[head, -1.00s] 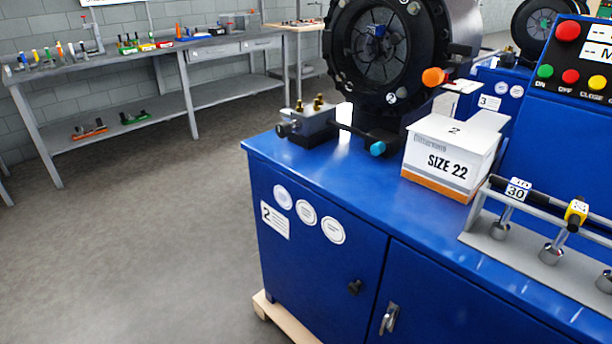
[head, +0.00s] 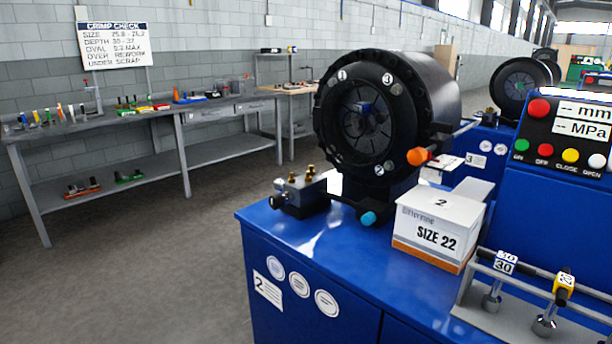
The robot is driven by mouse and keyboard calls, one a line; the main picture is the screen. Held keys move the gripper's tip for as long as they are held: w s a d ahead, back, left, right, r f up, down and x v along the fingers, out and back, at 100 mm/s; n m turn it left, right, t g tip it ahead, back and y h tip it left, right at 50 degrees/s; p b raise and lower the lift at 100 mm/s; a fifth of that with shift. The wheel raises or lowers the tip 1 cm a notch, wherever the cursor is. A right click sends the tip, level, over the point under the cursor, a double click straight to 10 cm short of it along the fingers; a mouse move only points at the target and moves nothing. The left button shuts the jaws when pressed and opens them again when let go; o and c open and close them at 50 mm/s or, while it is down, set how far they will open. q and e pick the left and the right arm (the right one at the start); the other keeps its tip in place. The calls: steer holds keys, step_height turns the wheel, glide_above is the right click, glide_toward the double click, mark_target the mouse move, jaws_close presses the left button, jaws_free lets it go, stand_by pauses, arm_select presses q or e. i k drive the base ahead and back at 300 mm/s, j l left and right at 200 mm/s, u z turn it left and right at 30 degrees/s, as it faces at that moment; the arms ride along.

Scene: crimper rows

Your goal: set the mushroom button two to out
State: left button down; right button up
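The red mushroom button (head: 539,107) sits at the top left of the blue control panel (head: 560,130) on the machine marked 2, at the right of the head view. It looks like a round domed red cap. Whether it is pressed in or out cannot be told at this size. Below it are a green ON button (head: 521,145), a red OFF button (head: 545,150), a yellow CLOSE button (head: 570,155) and a white OPEN button (head: 597,161). Neither of my grippers shows in the view.
A black crimping head (head: 372,115) stands on the blue cabinet (head: 330,250). A SIZE 22 box (head: 435,232) and a grey rail rack (head: 500,315) stand before the panel. A grey workbench (head: 150,130) runs along the left wall. The floor (head: 140,270) at left is clear.

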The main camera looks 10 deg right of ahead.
mark_target(537, 108)
steer(key=z, duration=1.5)
